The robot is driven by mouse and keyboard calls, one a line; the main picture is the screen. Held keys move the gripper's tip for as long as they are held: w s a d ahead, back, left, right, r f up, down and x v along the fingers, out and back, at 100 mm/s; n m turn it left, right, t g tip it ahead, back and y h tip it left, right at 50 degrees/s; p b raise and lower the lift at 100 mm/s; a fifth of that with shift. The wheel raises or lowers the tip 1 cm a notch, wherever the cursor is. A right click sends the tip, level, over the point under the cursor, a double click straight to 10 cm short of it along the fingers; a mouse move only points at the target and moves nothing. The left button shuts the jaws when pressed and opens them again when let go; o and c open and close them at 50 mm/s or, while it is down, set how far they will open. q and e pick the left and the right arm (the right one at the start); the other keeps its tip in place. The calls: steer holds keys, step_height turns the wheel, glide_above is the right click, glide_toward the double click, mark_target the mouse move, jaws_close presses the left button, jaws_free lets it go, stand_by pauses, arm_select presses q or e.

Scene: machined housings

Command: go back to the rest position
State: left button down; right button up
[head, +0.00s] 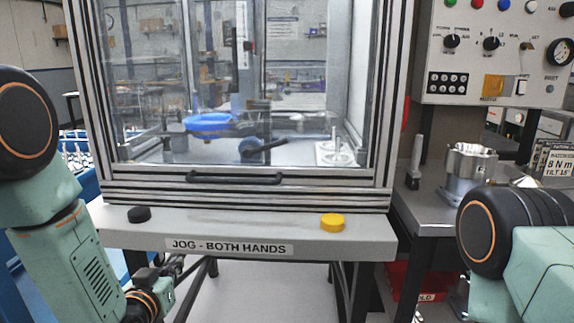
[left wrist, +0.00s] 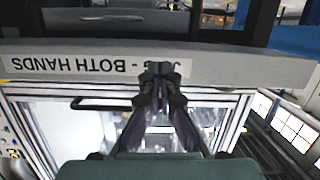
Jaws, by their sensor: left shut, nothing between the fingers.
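My left gripper (head: 176,268) is low in the head view, in front of and below the grey front bar (head: 330,246) of the enclosed machine. Its fingers are closed together with nothing between them. In the left wrist view the closed fingertips (left wrist: 160,68) show against the bar, over the end of its "JOG - BOTH HANDS" label (left wrist: 90,72), which appears upside down. I cannot tell whether they touch it. My right arm shows at the right edge of the head view, but its gripper is not in view.
The bar carries a black button (head: 139,214) and a yellow button (head: 332,223). The glazed door has a black handle (head: 235,178). At the right are a bench with a metal housing (head: 470,170), a control panel (head: 500,60) and a red bin (head: 408,282) below.

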arm_select(q)
steer(key=s+f+g, duration=0.4)
steer(key=s+f, duration=0.3)
steer(key=f, duration=0.3)
steer(key=s+f+g, duration=0.3)
steer(key=s+f, duration=0.1)
steer(key=s, duration=0.6)
steer(key=s+d+f+g, duration=0.1)
steer(key=s+f+g, duration=0.3)
steer(key=s, duration=0.7)
steer(key=s+d+f+g, duration=0.1)
steer(key=s+f+g, duration=0.3)
steer(key=s, duration=0.7)
steer(key=shift+s+d+f, duration=0.15)
steer(key=shift+s+f, duration=0.1)
steer(key=shift+f, duration=0.65)
